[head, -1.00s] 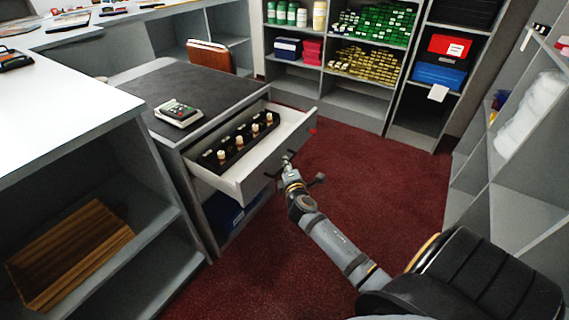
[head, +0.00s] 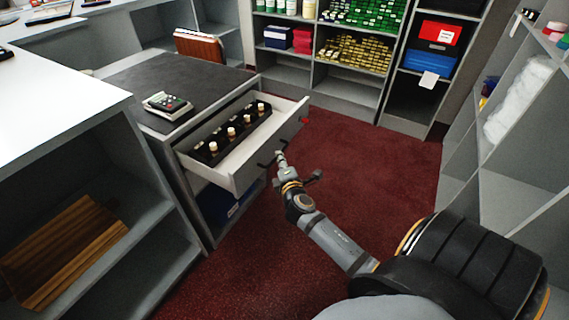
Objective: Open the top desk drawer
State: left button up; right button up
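The top desk drawer (head: 236,174) is pulled well out of the grey desk (head: 222,84) left of centre. Its white inside shows, with a black tray (head: 239,133) holding several small light-capped bottles. A dark handle (head: 264,164) is on the drawer's front. My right gripper (head: 281,156) is right at this handle, in front of the drawer. Its fingers are too small and too much overlapped with the handle to tell whether they are open or shut on it. My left gripper is out of view.
A calculator-like device (head: 167,104) lies on the desk top. Below the drawer, a blue box (head: 219,203) sits in the desk's open space. A white-topped counter (head: 50,100) stands at left, shelves at back and right. Red carpet (head: 375,165) in front of the drawer is clear.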

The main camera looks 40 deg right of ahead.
jog(key=v, duration=0.8)
jog(key=shift+s, duration=0.2)
